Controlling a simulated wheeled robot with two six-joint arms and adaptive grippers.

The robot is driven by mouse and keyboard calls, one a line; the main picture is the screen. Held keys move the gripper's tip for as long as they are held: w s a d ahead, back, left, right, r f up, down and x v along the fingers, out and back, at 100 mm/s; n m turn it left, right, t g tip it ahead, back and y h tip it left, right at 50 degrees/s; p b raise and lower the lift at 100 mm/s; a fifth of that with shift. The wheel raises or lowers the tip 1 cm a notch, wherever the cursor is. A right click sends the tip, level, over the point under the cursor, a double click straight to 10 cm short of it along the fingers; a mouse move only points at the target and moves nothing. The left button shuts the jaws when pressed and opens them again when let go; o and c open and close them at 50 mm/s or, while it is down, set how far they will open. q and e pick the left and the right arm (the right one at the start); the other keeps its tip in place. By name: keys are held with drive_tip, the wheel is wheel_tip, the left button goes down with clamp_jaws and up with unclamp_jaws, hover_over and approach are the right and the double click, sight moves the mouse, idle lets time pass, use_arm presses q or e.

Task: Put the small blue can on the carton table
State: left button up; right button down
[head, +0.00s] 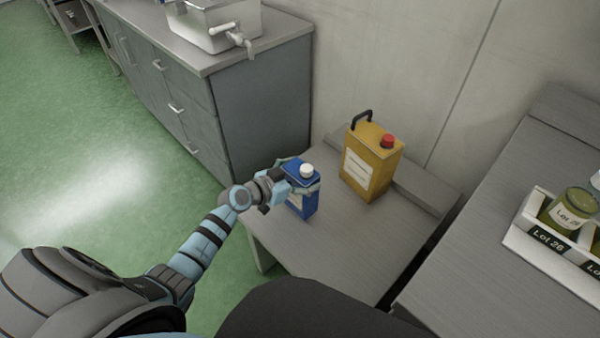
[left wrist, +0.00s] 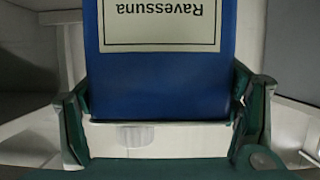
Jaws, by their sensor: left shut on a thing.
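The small blue can (head: 303,201) has a white cap and a pale label. It is upright over the left part of the low grey table (head: 345,246); I cannot tell for sure whether its base touches the top. My left gripper (head: 296,187) is shut on the can, coming from the left. In the left wrist view the blue can (left wrist: 165,82) fills the space between the two fingers, its label reading "Ravessuna" upside down. My right gripper is not in view.
A larger yellow can (head: 371,160) with a red cap and black handle stands behind on the same table. A grey drawer cabinet (head: 262,112) stands at the back left. At right, a grey worktop (head: 478,240) bears a white rack (head: 545,250) of jars. The table's front is clear.

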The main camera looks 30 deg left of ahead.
use_arm(q)
drive_tip(key=shift+w+f, duration=0.1)
drive_tip(key=shift+f, duration=0.15)
drive_tip(key=o, duration=1.9)
drive_tip(key=shift+f, duration=0.15)
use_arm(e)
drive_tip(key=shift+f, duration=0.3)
use_arm(q)
drive_tip(key=p+v, duration=0.6)
drive_tip(key=v, duration=0.6)
drive_tip(key=shift+p, duration=0.35)
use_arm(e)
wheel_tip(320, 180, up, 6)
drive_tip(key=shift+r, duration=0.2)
